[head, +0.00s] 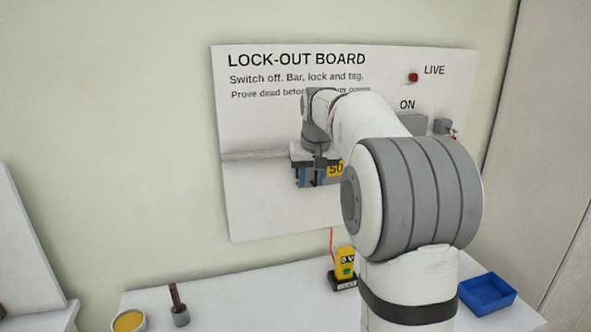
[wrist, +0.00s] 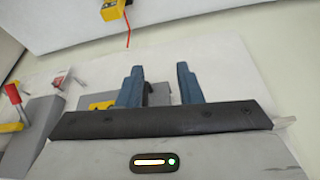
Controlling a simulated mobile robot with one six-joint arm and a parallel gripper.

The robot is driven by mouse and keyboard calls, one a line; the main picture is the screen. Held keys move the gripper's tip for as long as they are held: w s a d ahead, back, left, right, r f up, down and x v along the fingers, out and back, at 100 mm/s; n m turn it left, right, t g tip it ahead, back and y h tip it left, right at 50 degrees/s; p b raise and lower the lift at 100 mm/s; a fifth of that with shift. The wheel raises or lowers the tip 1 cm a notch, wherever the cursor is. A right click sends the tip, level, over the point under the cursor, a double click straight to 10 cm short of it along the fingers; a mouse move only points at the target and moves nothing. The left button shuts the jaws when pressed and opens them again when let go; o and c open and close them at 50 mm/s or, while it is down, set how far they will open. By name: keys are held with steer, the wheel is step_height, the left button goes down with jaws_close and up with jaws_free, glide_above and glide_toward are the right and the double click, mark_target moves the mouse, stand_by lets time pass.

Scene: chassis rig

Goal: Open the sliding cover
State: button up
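The lock-out board (head: 265,195) stands upright against the wall. On it, a grey panel (wrist: 165,93) with a yellow label (wrist: 98,105), probably the sliding cover, shows in the wrist view behind my gripper (wrist: 161,76). The yellow label also shows in the head view (head: 335,169), partly hidden by my arm. My gripper is open, its two blue fingers apart and pointing at the board. A small dark upright piece, perhaps the cover's handle, shows between the fingers, close to the left one. I cannot tell whether either finger touches it.
A red-handled switch (wrist: 14,95) sits left in the wrist view. A yellow meter (head: 345,262) with a red lead stands on the bench (head: 245,300). A blue tray (head: 487,294), a yellow-filled cup (head: 129,321) and a small grey-and-brown item (head: 179,308) are also there. A red lamp (head: 413,77) is marked LIVE.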

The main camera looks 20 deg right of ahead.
steer(key=r+p, duration=0.1)
glide_above(316, 177)
steer(key=s, duration=0.3)
steer(key=w, duration=0.1)
steer(key=x, duration=0.2)
steer(key=p+x, duration=0.1)
steer(key=x, duration=0.2)
steer(key=p+x, duration=0.1)
steer(key=x, duration=0.1)
steer(key=shift+w+f, duration=0.2)
steer(key=shift+w, duration=0.2)
steer(key=shift+c, duration=0.5)
jaws_close()
